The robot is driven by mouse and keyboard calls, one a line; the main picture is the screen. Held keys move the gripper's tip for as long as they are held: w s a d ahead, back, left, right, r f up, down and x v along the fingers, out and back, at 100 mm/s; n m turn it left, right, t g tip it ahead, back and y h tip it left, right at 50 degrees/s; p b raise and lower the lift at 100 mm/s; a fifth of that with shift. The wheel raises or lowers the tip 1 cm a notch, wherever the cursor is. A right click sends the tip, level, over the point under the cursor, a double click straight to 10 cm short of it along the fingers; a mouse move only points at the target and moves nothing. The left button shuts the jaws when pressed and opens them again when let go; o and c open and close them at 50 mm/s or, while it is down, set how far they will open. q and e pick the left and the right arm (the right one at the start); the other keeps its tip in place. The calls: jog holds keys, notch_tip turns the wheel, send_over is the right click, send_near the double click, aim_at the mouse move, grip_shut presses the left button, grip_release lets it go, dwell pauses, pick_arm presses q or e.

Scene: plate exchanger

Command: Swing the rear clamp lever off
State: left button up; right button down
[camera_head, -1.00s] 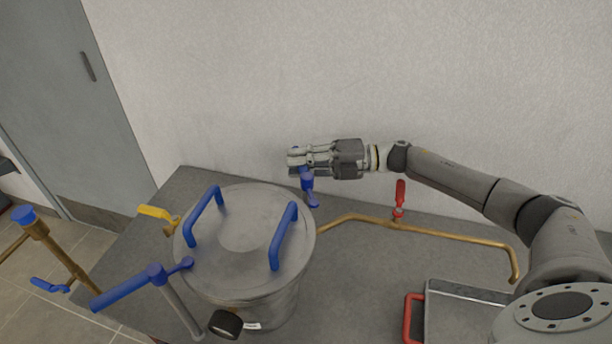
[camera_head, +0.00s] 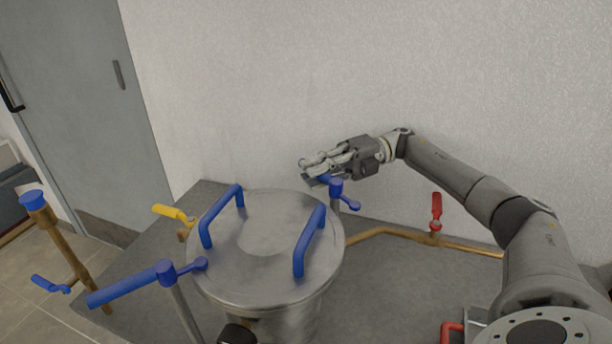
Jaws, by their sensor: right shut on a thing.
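The rear clamp lever (camera_head: 336,188) is blue and sits on a grey post behind the steel vessel (camera_head: 270,320). My right gripper (camera_head: 316,172) is shut on its handle, whose end is mostly hidden by the fingers. The lever's short nose (camera_head: 351,204) points right, away from the round lid (camera_head: 262,240), and looks clear of the rim. The front clamp lever (camera_head: 130,285) is also blue; its nose (camera_head: 198,264) reaches over the lid's left rim. My left gripper is not in view.
Two blue handles (camera_head: 310,240) stand up from the lid. A yellow valve lever (camera_head: 172,212) is at its left. A red valve (camera_head: 436,212) sits on a brass pipe at the right. The wall (camera_head: 270,80) is close behind my right gripper.

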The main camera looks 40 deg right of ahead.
jog(key=shift+a+f, duration=0.1)
jog(key=shift+f, duration=0.05)
jog(key=c, duration=1.3)
grip_release()
jog(key=shift+c, duration=0.2)
